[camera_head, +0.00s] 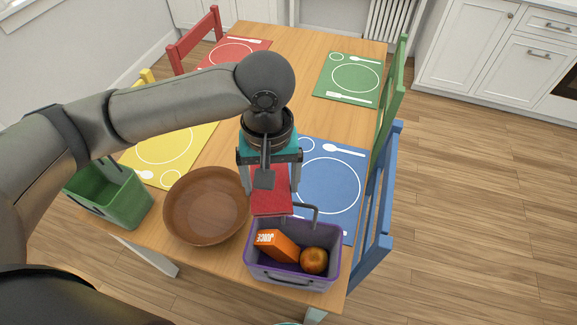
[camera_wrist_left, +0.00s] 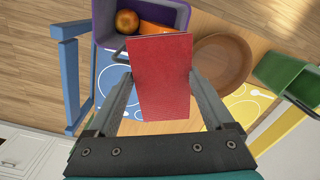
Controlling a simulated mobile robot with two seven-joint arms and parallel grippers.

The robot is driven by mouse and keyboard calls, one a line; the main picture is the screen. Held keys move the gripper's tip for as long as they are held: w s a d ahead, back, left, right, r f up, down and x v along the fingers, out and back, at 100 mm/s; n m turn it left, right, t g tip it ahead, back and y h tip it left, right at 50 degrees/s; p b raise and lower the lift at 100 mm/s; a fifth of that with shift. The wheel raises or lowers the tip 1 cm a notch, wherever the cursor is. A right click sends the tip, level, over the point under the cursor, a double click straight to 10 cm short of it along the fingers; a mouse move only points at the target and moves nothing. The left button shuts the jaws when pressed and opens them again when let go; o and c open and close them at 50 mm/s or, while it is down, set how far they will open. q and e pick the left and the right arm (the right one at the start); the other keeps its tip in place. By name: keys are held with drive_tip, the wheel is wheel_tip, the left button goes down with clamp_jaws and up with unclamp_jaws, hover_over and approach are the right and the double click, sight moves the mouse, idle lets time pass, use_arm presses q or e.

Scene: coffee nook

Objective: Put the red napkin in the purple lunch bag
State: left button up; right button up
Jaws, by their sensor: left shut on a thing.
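The red napkin (camera_head: 270,194) is a flat red square held between the fingers of my left gripper (camera_head: 270,190). It also fills the middle of the left wrist view (camera_wrist_left: 160,78), between the two fingers (camera_wrist_left: 160,100). The napkin is above the table, just behind the purple lunch bag (camera_head: 293,275) in the head view, with its lower edge near the bag's back rim. The bag is open at the top and holds an orange juice box (camera_head: 278,246) and an orange (camera_head: 314,261). Part of its back rim is hidden. My right gripper does not show.
A brown wooden bowl (camera_head: 206,205) stands left of the bag, and a green lunch bag (camera_head: 112,195) is further left. A blue placemat (camera_head: 330,190) lies behind the purple bag. A blue chair (camera_head: 378,215) stands at the table's right edge.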

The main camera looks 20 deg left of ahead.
use_arm(q)
drive_tip(key=s+d+r+n+p, duration=0.1)
drive_tip(key=r+p, duration=0.1)
drive_tip(key=p, duration=0.2)
drive_tip(key=s+d+r+n+p, duration=0.2)
drive_tip(key=p, duration=0.3)
drive_tip(key=shift+d, duration=0.2)
drive_tip(key=shift+s+d+r+p, duration=0.25)
drive_tip(key=shift+s+p, duration=0.1)
drive_tip(key=shift+p, duration=0.25)
wheel_tip(320, 180, down, 6)
drive_tip(key=b, duration=0.3)
drive_tip(key=shift+f+b, duration=0.15)
drive_tip(key=shift+b, duration=0.15)
drive_tip(key=o, duration=1.1)
wheel_tip(320, 180, up, 15)
drive_tip(key=shift+s+r+p, duration=0.1)
drive_tip(key=shift+r+p, duration=0.1)
drive_tip(key=shift+p, duration=0.9)
